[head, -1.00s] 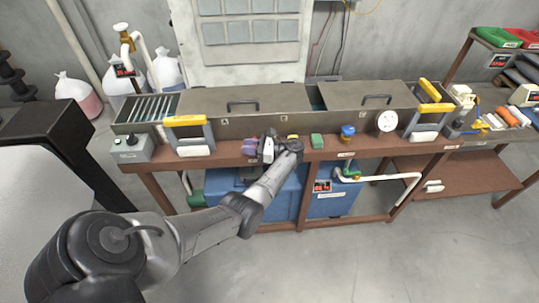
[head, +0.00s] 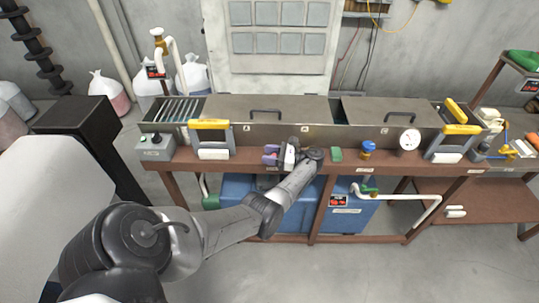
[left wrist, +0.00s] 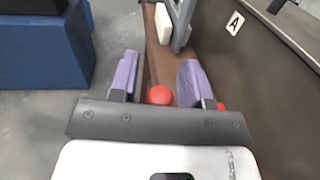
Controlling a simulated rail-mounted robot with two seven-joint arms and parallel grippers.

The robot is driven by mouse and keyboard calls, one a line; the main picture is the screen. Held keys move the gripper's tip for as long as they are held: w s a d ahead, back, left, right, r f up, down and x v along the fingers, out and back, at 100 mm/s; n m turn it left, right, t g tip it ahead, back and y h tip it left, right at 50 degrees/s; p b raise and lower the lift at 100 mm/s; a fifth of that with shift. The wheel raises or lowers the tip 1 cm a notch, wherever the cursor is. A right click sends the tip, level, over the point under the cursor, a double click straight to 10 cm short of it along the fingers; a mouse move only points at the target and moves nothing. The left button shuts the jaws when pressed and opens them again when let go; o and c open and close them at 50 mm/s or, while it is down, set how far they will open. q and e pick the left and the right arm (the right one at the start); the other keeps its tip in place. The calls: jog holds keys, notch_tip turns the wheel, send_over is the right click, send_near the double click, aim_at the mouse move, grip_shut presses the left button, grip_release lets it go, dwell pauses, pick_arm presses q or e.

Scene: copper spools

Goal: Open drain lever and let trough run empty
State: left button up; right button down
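The trough (head: 320,136) is a long grey metal tank on a brown bench, with two closed lids; its contents under the lids are hidden. My left gripper (head: 272,156) is at the trough's front, near label A, with purple fingertips. In the left wrist view my left gripper (left wrist: 159,82) is open, its two fingers apart. A red round knob (left wrist: 160,95) shows between the fingers, apart from both; I cannot tell if it is the drain lever's end. More red shows behind the right finger. A green-handled valve (head: 368,191) sits on the pipe below the bench. My right gripper is out of view.
Yellow-and-grey handled stands (head: 211,137) are at both trough ends. A green block (head: 336,155), a blue knob (head: 367,149) and a round gauge (head: 409,139) line the front. A blue tank (head: 245,194) stands under the bench. The floor in front is clear.

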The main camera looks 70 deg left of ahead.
pick_arm(q)
jog(key=shift+o, duration=0.4)
jog(key=shift+w, duration=0.1)
jog(key=shift+w+d+f, duration=0.1)
jog(key=shift+w+d, duration=0.1)
jog(key=b+v, duration=1.1)
jog(key=v, duration=0.2)
jog(key=shift+b, duration=0.4)
